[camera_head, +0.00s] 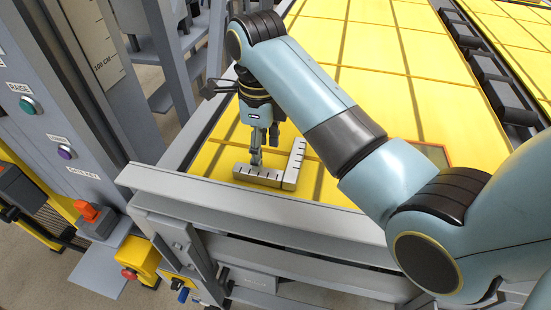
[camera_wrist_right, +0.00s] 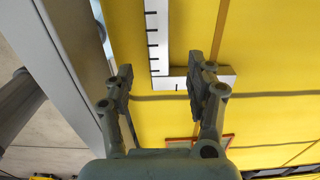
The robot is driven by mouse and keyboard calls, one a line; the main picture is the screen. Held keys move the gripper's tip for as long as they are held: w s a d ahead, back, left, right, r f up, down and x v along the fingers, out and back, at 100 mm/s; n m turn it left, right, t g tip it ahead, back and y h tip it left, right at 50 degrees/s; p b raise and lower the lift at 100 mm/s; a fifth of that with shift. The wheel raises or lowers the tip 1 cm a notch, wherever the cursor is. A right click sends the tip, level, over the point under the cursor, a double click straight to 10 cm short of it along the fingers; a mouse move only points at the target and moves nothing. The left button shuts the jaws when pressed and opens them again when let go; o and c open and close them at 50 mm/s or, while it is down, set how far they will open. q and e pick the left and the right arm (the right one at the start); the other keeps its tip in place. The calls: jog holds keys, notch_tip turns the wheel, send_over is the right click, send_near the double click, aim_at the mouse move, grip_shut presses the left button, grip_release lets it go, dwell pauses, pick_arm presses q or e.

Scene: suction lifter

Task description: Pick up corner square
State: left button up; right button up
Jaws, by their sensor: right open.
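The corner square (camera_head: 290,172) is a pale L-shaped ruler with black tick marks. It lies flat on the yellow panel near the table's front edge, one leg along that edge and one pointing away. My right gripper (camera_head: 264,152) points down over the leg along the edge. In the right wrist view the corner square (camera_wrist_right: 157,38) shows between and beyond the open fingers of my right gripper (camera_wrist_right: 160,72). The right finger overlaps the shorter visible leg; I cannot tell whether it touches. My left gripper is not in view.
A grey frame rail (camera_head: 240,196) borders the yellow panel (camera_head: 350,95) in front. A grey control post (camera_head: 70,110) with buttons stands at the left. A red-outlined rectangle (camera_head: 436,155) is marked on the panel to the right. Dark rollers (camera_head: 480,70) line the far right.

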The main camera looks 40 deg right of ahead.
aim_at(265, 172)
jog(key=shift+f, duration=0.95)
jog(key=f+p, duration=0.1)
jog(key=f, duration=0.3)
jog(key=shift+s+f, duration=0.2)
jog(key=shift+f, duration=0.3)
jog(key=shift+w+f, duration=0.1)
jog(key=shift+f, duration=0.05)
jog(key=shift+c, duration=1.3)
jog(key=c, duration=0.5)
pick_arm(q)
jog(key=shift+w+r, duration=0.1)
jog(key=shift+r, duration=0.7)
pick_arm(e)
grip_shut()
